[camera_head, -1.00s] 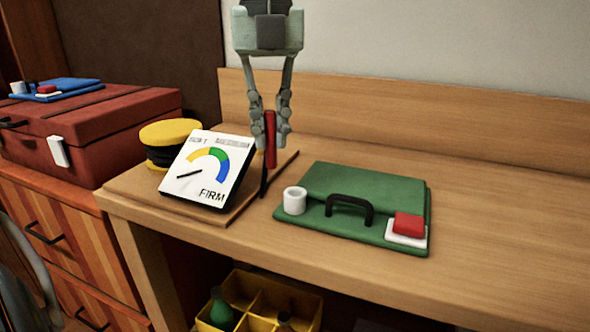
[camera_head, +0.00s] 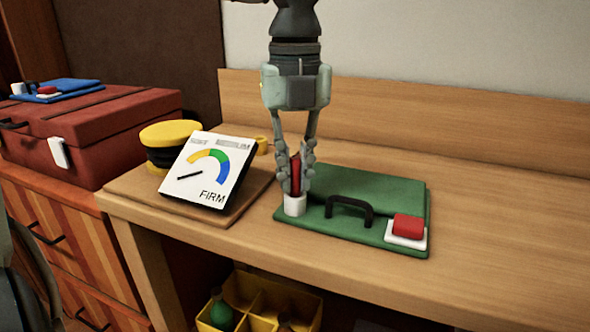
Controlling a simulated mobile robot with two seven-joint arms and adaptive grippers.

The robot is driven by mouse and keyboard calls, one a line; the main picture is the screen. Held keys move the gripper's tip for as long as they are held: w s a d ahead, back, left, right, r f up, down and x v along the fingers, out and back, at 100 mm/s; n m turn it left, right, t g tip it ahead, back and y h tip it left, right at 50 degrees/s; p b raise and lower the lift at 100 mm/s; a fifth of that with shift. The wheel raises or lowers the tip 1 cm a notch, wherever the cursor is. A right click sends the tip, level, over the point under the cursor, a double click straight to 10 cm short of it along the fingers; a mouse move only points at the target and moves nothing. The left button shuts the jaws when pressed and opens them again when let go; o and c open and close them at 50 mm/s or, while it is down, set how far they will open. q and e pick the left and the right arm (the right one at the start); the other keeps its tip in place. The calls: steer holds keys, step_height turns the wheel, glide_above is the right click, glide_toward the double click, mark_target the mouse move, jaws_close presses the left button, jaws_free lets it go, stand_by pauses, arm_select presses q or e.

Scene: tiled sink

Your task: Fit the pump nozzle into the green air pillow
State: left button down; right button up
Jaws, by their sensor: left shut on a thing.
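The green air pillow (camera_head: 385,195) lies flat on the wooden bench, with a black handle (camera_head: 350,208) and a white round inlet (camera_head: 295,207) at its left front corner. My left gripper (camera_head: 297,182) comes down from above and is shut on the red pump nozzle (camera_head: 296,174). The nozzle is upright, right over the inlet. Its lower end meets or enters the inlet; how deep I cannot tell. The yellow and black pump (camera_head: 170,137) stands at the left behind a gauge. My right gripper is not in view.
The white gauge (camera_head: 203,170) with a "FIRM" mark leans on a wooden board (camera_head: 245,195). A red block (camera_head: 407,225) on a white plate sits at the pillow's right front corner. A red case (camera_head: 90,130) with a blue pillow (camera_head: 60,90) is at the left. The bench's right side is clear.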

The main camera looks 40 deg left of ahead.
arm_select(q)
steer(key=shift+f, duration=0.1)
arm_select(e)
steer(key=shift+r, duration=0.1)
arm_select(q)
steer(key=c, duration=1.7)
jaws_free()
steer(key=shift+o, duration=0.8)
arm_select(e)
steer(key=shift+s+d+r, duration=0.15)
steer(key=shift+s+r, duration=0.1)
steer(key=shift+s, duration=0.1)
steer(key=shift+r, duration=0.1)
